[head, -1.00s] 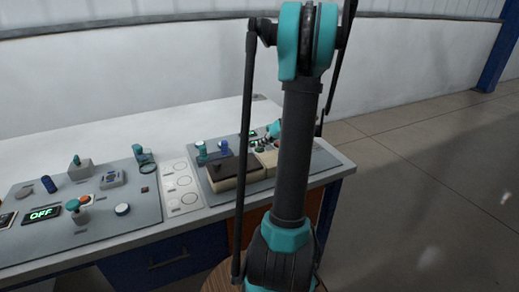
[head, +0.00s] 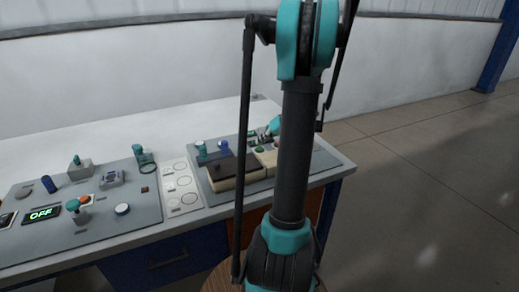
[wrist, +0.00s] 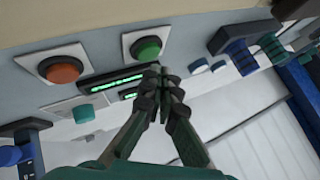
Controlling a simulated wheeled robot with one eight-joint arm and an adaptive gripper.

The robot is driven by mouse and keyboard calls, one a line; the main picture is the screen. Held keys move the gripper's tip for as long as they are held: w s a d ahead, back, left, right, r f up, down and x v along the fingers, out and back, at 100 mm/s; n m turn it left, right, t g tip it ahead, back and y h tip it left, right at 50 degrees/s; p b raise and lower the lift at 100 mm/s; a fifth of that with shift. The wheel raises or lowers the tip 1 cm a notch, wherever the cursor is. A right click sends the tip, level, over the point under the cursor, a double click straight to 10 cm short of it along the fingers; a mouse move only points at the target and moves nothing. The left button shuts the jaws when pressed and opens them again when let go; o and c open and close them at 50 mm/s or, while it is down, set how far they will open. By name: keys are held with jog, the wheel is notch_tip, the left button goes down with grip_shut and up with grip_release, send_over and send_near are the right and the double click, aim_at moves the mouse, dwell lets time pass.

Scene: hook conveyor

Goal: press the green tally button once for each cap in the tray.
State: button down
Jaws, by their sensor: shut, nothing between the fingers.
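The green button (head: 259,149) sits on the right-hand panel, by a beige block. In the wrist view the green button (wrist: 147,48) stands on a white square plate, just beyond my fingertips. My gripper (wrist: 160,76) is shut and empty, its tips over the panel near a lit green display (wrist: 112,80). In the head view my gripper (head: 268,133) is partly hidden by my arm, just above and right of the button. I cannot tell which part is the tray or count caps in it.
An orange-red button (wrist: 61,69) stands left of the green one in the wrist view. A beige box with a dark top (head: 232,170) and blue-topped posts (head: 224,146) stand near the button. The left panel (head: 110,222) holds several other controls.

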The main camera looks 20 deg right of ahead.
aim_at(261, 148)
jog(key=shift+r, duration=2.5)
notch_tip(261, 148, up, 4)
jog(key=shift+f, duration=0.15)
jog(key=shift+f, duration=0.1)
jog(key=shift+f, duration=4.3)
jog(key=shift+f, duration=0.1)
jog(key=shift+f, duration=0.3)
